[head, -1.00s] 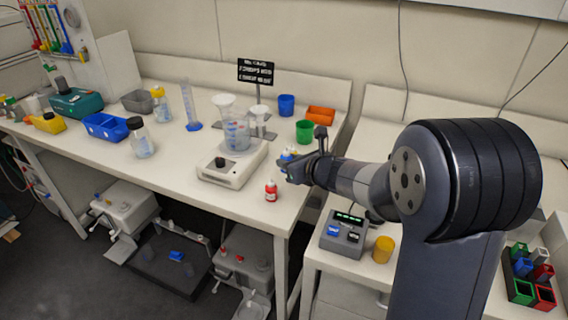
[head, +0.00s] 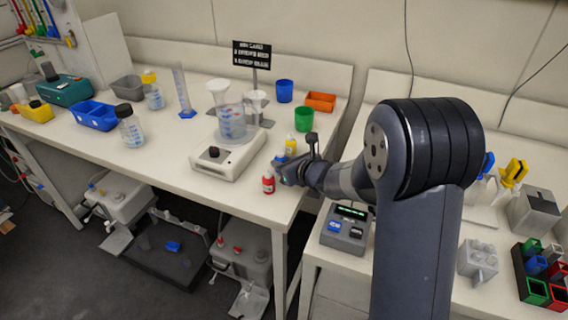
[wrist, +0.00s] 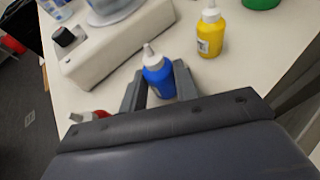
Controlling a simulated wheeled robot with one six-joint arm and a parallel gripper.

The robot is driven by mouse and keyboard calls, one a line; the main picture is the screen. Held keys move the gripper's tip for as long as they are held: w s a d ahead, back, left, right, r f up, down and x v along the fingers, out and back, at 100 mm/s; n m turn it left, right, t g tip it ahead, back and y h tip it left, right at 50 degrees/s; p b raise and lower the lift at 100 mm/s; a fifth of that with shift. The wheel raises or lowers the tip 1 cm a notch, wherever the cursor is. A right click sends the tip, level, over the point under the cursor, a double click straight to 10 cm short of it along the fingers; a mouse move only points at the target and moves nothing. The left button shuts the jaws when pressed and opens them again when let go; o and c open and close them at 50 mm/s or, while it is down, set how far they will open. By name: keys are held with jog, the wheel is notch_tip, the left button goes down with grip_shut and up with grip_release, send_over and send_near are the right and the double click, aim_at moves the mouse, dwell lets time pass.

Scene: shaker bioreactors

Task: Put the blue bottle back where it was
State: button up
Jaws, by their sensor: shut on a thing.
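The blue bottle (wrist: 158,80) with a white nozzle is upright between the fingers of my gripper (wrist: 158,86) in the wrist view. My gripper is shut on it. In the head view my gripper (head: 283,172) is at the right end of the long bench, and a bit of the blue bottle (head: 281,159) shows there. I cannot tell whether its base touches the bench. A red bottle (head: 268,184) stands close to the left of the gripper. A yellow bottle (head: 291,145) stands just behind; it also shows in the wrist view (wrist: 211,37).
A white stirrer plate (head: 228,158) with a beaker stands left of the gripper. Green (head: 303,120) and blue (head: 285,92) cups and an orange tray (head: 320,102) are behind. A grey device (head: 345,228) sits on the right bench. Some bare bench lies around the bottles.

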jog(key=shift+f, duration=0.15)
jog(key=o, duration=0.9)
jog(key=shift+r, duration=0.2)
jog(key=v, duration=1.2)
jog(key=shift+s+f+b, duration=0.1)
jog(key=shift+b, duration=0.2)
